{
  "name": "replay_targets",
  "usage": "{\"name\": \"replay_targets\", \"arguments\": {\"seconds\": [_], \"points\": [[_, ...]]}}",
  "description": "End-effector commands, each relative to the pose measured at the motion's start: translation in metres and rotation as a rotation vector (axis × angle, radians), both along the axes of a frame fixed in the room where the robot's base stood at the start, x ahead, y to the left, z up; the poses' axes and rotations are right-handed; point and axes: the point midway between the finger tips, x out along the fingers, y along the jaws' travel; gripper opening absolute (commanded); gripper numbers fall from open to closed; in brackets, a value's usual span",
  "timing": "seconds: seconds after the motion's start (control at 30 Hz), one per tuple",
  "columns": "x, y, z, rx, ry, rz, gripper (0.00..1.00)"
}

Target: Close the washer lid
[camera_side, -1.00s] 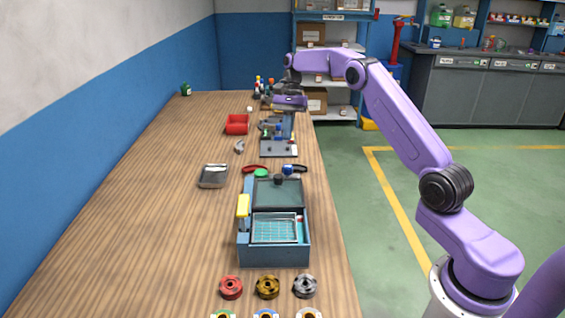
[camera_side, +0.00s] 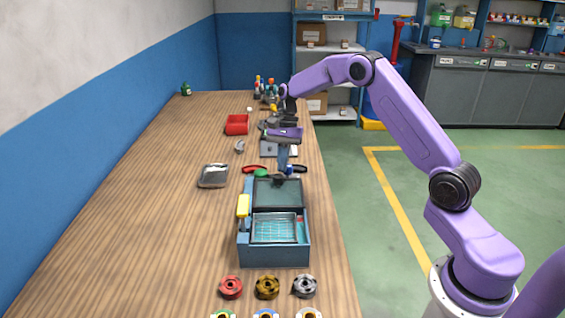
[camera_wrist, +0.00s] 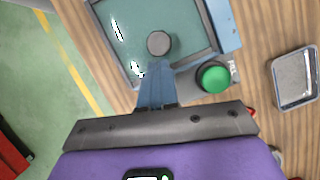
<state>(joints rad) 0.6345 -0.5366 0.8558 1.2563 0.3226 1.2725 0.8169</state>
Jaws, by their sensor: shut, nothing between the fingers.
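The washer (camera_side: 274,253) is a blue-grey box near the front of the table. Its lid (camera_side: 278,192), a dark translucent panel in a grey frame, stands raised at the back, so the basket (camera_side: 273,229) inside shows. The lid also fills the top of the wrist view (camera_wrist: 140,25), with a round dark knob (camera_wrist: 159,43) near its edge. My gripper (camera_side: 280,172) is shut and empty, pointing down just behind the lid. In the wrist view its fingertips (camera_wrist: 156,66) appear right beside the knob; I cannot tell whether they touch it.
A green button (camera_wrist: 213,77) sits beside the washer. A yellow-topped post (camera_side: 243,206) stands at its left. A metal tray (camera_side: 214,176) lies to the left and a red bin (camera_side: 237,124) farther back. Several round parts lie in front. The left of the table is clear.

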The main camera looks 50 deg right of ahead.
Motion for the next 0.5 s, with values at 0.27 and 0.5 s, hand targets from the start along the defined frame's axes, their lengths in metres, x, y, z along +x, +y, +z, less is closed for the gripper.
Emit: {"name": "replay_targets", "arguments": {"seconds": [0.27, 0.5], "points": [[-0.001, 0.001, 0.000, 0.000, 0.000, 0.001, 0.00], [-0.017, 0.020, 0.001, 0.001, 0.002, 0.005, 0.00]]}}
